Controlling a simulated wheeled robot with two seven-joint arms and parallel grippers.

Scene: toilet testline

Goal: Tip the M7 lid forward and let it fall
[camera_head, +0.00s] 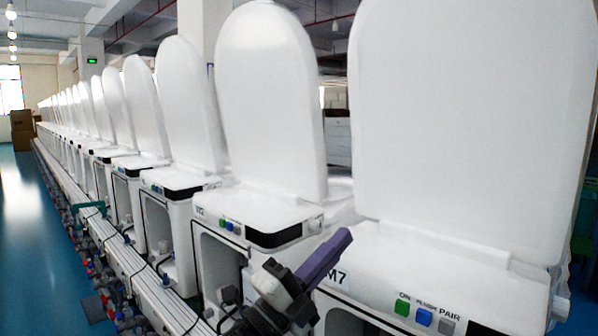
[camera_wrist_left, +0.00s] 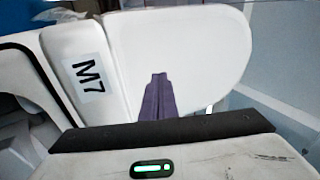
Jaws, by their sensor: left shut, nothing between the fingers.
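The M7 lid (camera_head: 465,120) is a large white rounded panel standing upright on the white M7 unit (camera_head: 385,265) at the right of the head view. In the left wrist view the lid (camera_wrist_left: 185,50) fills the upper middle, right of the M7 label (camera_wrist_left: 90,76). My left gripper (camera_head: 342,243) has purple fingers, shut and empty, at the left edge of the M7 unit, left of the lid's lower part. In the left wrist view its fingers (camera_wrist_left: 158,82) overlap the lid's surface; I cannot tell whether they touch it. My right gripper is not in view.
A neighbouring unit (camera_head: 250,215) with its upright lid (camera_head: 270,100) stands just left of M7. A long row of similar units runs back to the left along a rail (camera_head: 125,262). The blue floor (camera_head: 30,225) at the far left is open.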

